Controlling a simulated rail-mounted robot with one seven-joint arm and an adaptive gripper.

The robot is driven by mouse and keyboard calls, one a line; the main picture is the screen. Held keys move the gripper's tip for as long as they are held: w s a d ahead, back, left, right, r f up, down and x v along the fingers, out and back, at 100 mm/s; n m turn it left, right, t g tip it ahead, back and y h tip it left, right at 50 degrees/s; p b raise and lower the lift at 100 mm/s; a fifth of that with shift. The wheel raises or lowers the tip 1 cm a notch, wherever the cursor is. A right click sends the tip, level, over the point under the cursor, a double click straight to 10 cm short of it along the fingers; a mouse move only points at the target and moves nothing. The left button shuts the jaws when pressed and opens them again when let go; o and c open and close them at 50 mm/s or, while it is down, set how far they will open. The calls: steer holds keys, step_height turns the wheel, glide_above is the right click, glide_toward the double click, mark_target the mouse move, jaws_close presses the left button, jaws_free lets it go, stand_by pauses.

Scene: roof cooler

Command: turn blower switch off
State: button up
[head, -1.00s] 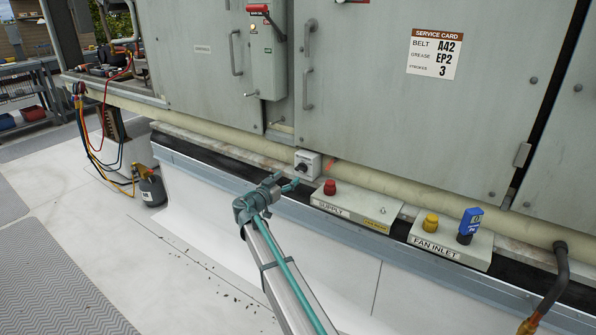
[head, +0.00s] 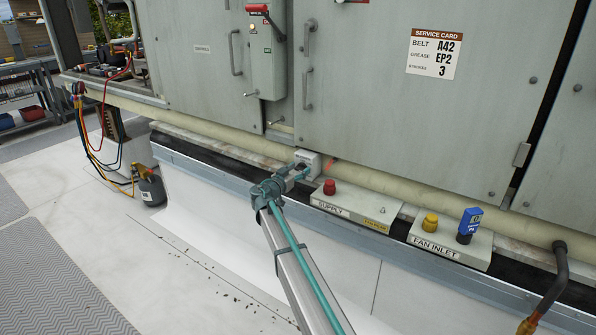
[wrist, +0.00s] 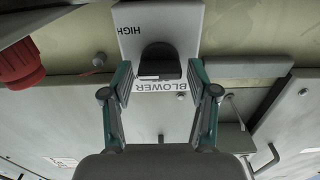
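The blower switch is a white box (head: 310,160) low on the cabinet ledge, partly hidden by my gripper in the head view. In the wrist view its black knob (wrist: 160,62) sits on the pale switch face (wrist: 188,20), with the words BLOWER and HIGH beside it. A pale mark shows on the knob's lower edge. My gripper (wrist: 160,72) is open, one finger on each side of the knob, with visible gaps. In the head view my gripper (head: 298,171) is right at the box. Contact with the knob cannot be told.
The SUPPLY box with its red knob (head: 329,187) stands just right of the switch. A pale pipe (head: 380,182) runs behind. A red-handled disconnect box (head: 268,60) is above.

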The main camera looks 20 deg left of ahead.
steer(key=c, duration=0.8)
